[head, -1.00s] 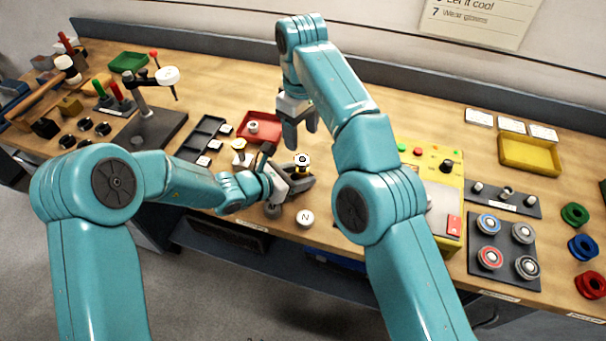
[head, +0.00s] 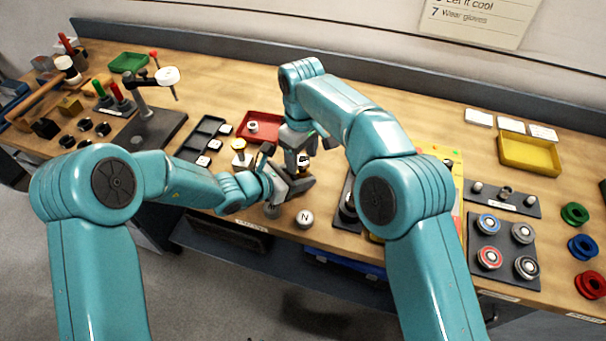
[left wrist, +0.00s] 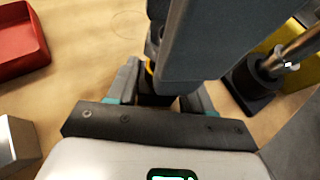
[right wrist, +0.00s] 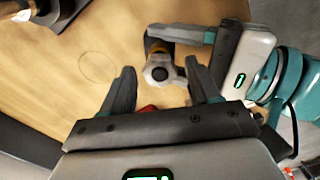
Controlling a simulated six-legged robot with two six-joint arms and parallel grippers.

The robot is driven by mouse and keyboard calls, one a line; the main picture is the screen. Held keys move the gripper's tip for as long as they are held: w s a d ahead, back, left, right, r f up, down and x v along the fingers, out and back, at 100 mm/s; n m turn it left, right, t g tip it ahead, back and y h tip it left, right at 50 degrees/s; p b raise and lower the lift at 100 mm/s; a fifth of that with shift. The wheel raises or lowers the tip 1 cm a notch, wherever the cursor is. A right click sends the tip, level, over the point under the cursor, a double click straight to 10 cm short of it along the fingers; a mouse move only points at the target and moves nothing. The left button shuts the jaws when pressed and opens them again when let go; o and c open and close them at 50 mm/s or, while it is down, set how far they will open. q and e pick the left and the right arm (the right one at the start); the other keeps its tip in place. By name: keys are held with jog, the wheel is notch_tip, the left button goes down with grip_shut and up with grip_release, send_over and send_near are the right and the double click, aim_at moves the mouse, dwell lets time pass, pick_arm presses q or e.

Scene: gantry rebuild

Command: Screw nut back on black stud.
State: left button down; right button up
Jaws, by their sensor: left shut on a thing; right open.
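The black stud (right wrist: 156,48), with a brass-yellow band, is held by my left gripper (head: 286,187) above the bench. In the right wrist view a grey hexagonal piece (right wrist: 160,74) with a pale centre shows at its upper end. I cannot tell whether this is the nut or how it is seated. My right gripper (head: 297,157) points down over the stud, open. In its own view the fingers (right wrist: 163,88) stand apart, one on each side of the grey piece. In the left wrist view my right gripper hides most of the stud; a yellow sliver (left wrist: 149,68) shows.
A red tray (head: 270,119) with a small round part stands just behind the grippers. A round piece marked N (head: 305,218) lies near the front edge. A black compartment tray (head: 190,150) is to the left; a yellow machine (head: 455,180) is to the right.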

jog(key=c, duration=1.1)
jog(key=m, duration=0.4)
jog(key=shift+m, duration=0.3)
jog(key=o, duration=1.2)
jog(key=shift+c, duration=0.2)
jog(key=shift+r, duration=2.25)
jog(key=shift+c, duration=0.3)
